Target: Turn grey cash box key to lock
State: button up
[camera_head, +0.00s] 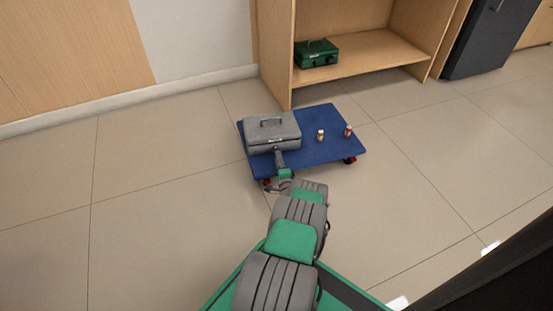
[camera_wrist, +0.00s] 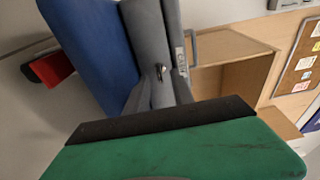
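The grey cash box (camera_head: 272,133) sits closed on the left part of a blue dolly (camera_head: 335,135), its handle on top. In the wrist view the box front (camera_wrist: 148,30) appears turned sideways, with a pale label. A small metal key (camera_wrist: 160,72) sits in the lock on that face. My gripper (camera_head: 280,160) is at the box's front side in the head view. In the wrist view, two grey fingers of my gripper (camera_wrist: 162,78) stand apart on either side of the key, with a gap visible between them. The key's exact turn angle is too small to tell.
Two small containers, one (camera_head: 320,136) and another (camera_head: 348,131), stand on the dolly right of the box. A wooden shelf unit (camera_head: 365,50) behind holds a green cash box (camera_head: 316,53). Tiled floor left of the dolly is clear.

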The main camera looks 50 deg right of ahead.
jog(key=b+x, duration=0.1)
jog(key=x, duration=0.2)
jog(key=shift+w+d, duration=0.15)
jog(key=shift+w, duration=0.05)
jog(key=shift+c, duration=0.2)
grip_shut()
